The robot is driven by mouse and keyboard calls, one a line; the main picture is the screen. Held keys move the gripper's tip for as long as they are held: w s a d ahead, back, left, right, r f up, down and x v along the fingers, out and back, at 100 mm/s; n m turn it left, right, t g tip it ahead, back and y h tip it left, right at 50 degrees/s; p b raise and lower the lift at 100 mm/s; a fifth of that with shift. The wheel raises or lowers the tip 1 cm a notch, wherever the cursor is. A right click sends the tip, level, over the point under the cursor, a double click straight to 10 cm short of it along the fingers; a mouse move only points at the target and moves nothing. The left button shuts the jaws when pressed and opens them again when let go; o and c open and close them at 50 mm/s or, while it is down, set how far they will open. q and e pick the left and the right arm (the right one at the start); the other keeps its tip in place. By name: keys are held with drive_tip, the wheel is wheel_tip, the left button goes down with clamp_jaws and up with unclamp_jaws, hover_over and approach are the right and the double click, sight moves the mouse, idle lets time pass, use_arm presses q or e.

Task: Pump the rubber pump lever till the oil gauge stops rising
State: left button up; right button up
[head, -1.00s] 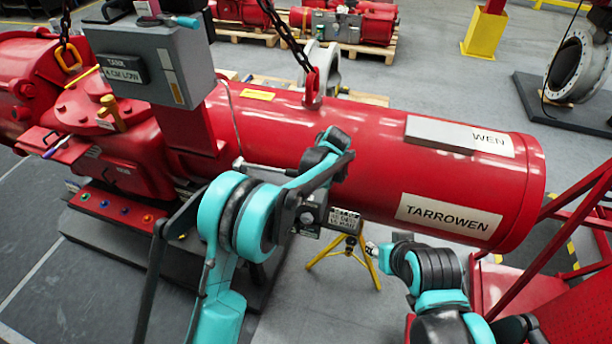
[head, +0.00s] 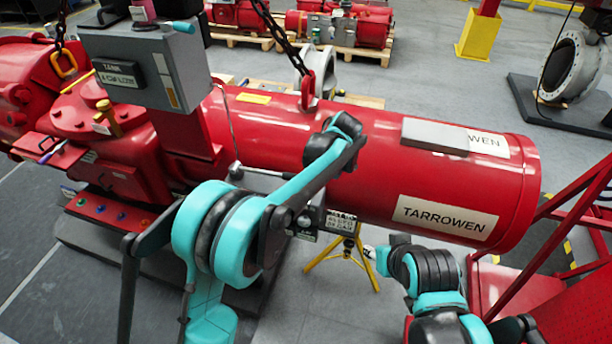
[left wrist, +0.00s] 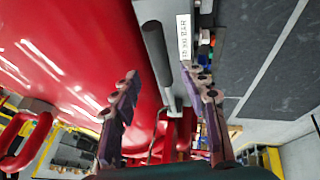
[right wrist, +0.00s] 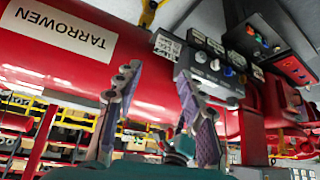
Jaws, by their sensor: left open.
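A dark, round-gripped lever (left wrist: 156,55) on a thin metal rod shows in the left wrist view, beyond my fingertips. My left gripper (left wrist: 164,92) is open, and its two fingers stand apart on either side of the line to the rod. I see no contact with the grip. My right gripper (right wrist: 158,85) is open and empty below the red cylinder and a control block.
The red cylinder (head: 375,170) labelled TARROWEN spans the middle. A grey control block (right wrist: 212,70) with several knobs is close to my right fingers. A yellow stand (head: 338,258) is below the cylinder, and a red frame (head: 575,240) is at the right. Chains hang overhead.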

use_arm(q)
drive_tip(key=v, duration=0.4)
use_arm(e)
drive_tip(key=shift+c, duration=0.3)
